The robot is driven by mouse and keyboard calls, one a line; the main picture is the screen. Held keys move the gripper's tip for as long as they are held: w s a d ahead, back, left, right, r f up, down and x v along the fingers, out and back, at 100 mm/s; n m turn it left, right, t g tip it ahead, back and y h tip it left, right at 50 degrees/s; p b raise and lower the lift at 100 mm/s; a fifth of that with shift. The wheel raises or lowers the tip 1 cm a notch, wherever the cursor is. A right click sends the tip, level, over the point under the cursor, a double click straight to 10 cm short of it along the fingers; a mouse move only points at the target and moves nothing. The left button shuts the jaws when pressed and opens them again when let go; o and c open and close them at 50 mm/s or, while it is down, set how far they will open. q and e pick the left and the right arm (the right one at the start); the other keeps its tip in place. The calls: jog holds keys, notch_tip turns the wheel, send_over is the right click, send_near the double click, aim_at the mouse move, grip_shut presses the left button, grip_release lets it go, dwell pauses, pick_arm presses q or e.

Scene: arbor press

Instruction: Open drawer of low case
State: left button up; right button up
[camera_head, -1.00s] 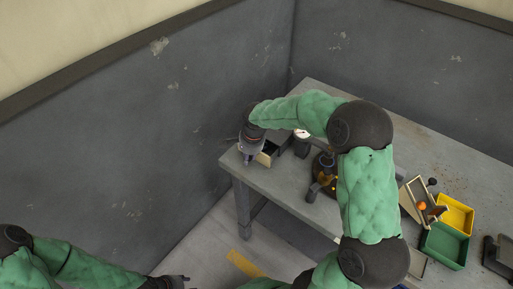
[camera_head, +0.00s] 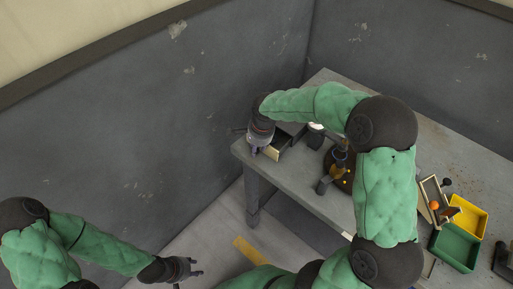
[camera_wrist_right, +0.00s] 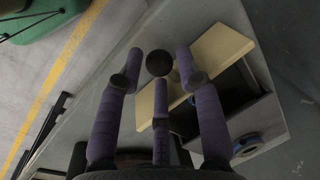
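The low case (camera_head: 291,131) is a dark grey box at the left end of the table, partly hidden by my right arm. Its drawer (camera_head: 272,152), with a tan front, stands out from the case; in the right wrist view, the tan front (camera_wrist_right: 215,55) has a dark opening behind it. A round black knob (camera_wrist_right: 159,63) shows among the fingers of my right gripper (camera_wrist_right: 160,75). These purple fingers are spread, with no clear grip on the knob. In the head view my right gripper (camera_head: 262,146) is at the drawer front. My left gripper (camera_head: 196,268) is open and empty, away from the table.
An arbor press (camera_head: 338,170) stands right of the case. A yellow bin (camera_head: 467,218), a green bin (camera_head: 455,247) and a tilted tan tray (camera_head: 432,196) are at the right. A blue ring (camera_wrist_right: 247,146) shows beside the drawer in the wrist view. Floor before the table is clear.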

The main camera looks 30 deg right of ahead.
notch_tip(320, 180, up, 11)
jog(key=s, duration=0.2)
jog(key=shift+d, duration=0.2)
dwell(0.4)
